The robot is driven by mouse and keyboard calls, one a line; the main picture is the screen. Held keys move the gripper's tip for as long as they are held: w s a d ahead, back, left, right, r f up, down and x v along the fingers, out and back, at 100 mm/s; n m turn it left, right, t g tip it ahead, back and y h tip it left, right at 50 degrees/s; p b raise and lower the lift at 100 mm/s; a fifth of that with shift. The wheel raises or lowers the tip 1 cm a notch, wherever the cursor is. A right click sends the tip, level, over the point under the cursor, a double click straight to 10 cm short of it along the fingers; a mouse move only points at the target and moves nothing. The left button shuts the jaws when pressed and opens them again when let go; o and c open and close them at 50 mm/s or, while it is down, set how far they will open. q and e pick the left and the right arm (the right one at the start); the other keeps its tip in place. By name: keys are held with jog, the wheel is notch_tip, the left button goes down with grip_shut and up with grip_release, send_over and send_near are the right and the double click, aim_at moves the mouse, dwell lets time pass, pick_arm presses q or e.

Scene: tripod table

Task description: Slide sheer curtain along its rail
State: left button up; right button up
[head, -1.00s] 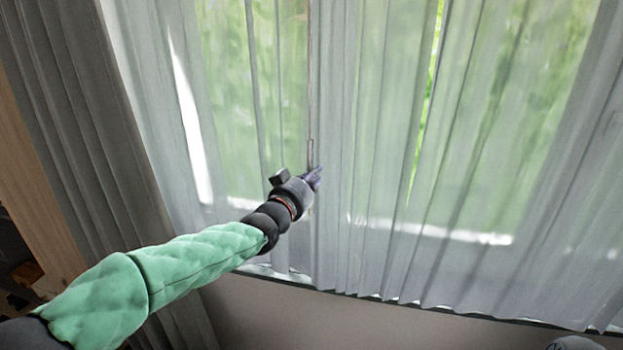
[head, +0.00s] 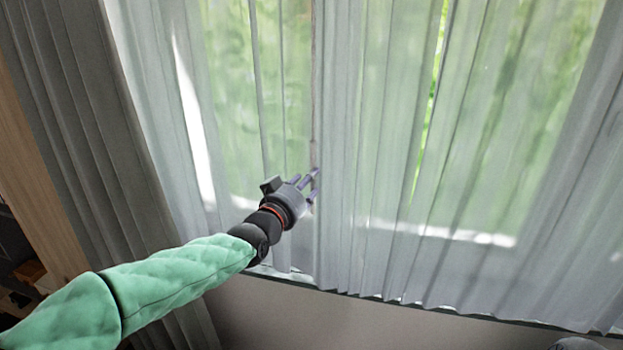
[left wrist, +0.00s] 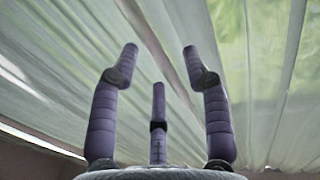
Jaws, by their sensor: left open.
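The sheer curtain (head: 380,150) hangs in pale grey folds across the window. It fills most of the head view and the background of the left wrist view (left wrist: 60,70). A thin brownish vertical line (head: 313,90) runs down it, at the edge between a thinner part and denser folds; I cannot tell whether it is a wand or a seam. My left gripper (head: 312,184) is open in front of the lower curtain at this line. Its purple fingers (left wrist: 160,75) are spread, with nothing visibly held between them. The rail is out of view.
A darker grey curtain (head: 75,120) hangs at the left beside a wooden board (head: 40,170). Below the sheer curtain's hem is a bare wall (head: 290,322). Green foliage shows through the window.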

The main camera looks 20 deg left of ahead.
pick_arm(q)
jog(key=s+a, duration=0.1)
jog(key=s, duration=0.7)
jog(key=shift+s+a, duration=0.15)
jog(key=shift+a, duration=0.05)
jog(key=shift+f, duration=0.1)
